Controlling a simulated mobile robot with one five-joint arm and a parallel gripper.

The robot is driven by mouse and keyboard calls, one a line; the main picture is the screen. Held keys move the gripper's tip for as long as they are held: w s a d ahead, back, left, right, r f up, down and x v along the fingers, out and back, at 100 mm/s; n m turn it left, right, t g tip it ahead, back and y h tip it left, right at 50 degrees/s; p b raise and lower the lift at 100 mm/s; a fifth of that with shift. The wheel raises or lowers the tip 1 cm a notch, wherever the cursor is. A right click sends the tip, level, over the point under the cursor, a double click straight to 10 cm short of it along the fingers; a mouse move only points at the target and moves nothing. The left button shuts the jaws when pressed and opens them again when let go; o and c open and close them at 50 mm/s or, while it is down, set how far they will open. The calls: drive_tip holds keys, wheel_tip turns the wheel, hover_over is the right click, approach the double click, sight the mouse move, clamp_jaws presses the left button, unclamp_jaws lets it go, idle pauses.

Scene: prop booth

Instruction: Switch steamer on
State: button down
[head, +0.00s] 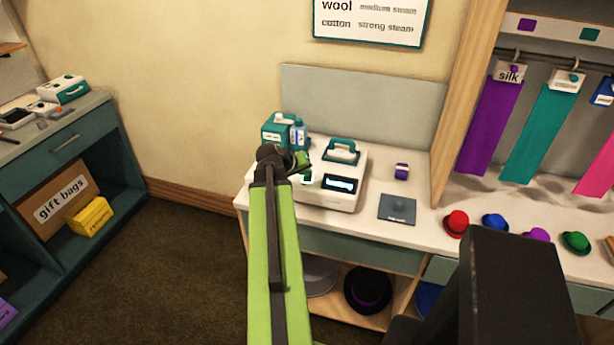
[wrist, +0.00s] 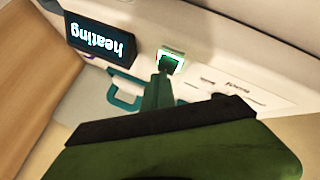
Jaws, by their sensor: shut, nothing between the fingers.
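The steamer (head: 333,199) is a white box with a teal handle (head: 341,150) on the counter in the head view. Its display (head: 341,184) is lit. In the wrist view the display (wrist: 101,42) appears upside down and reads "heating". In the head view my gripper (head: 303,166) is at the steamer's left front, partly hidden by my arm.
A teal box (head: 275,133) and a blue bottle (head: 299,134) stand behind my gripper. A small purple item (head: 401,171) and a grey pad (head: 397,208) lie right of the steamer. Small hats, including a red one (head: 456,223), sit farther right.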

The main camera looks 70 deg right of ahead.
sight(306, 178)
drive_tip(key=shift+f+b, duration=0.5)
drive_tip(key=shift+r, duration=0.1)
drive_tip(key=shift+r+p, duration=0.35)
drive_tip(key=shift+p, duration=0.1)
wheel_tip(306, 178, up, 6)
drive_tip(key=p, duration=0.6)
drive_tip(key=shift+r, duration=0.15)
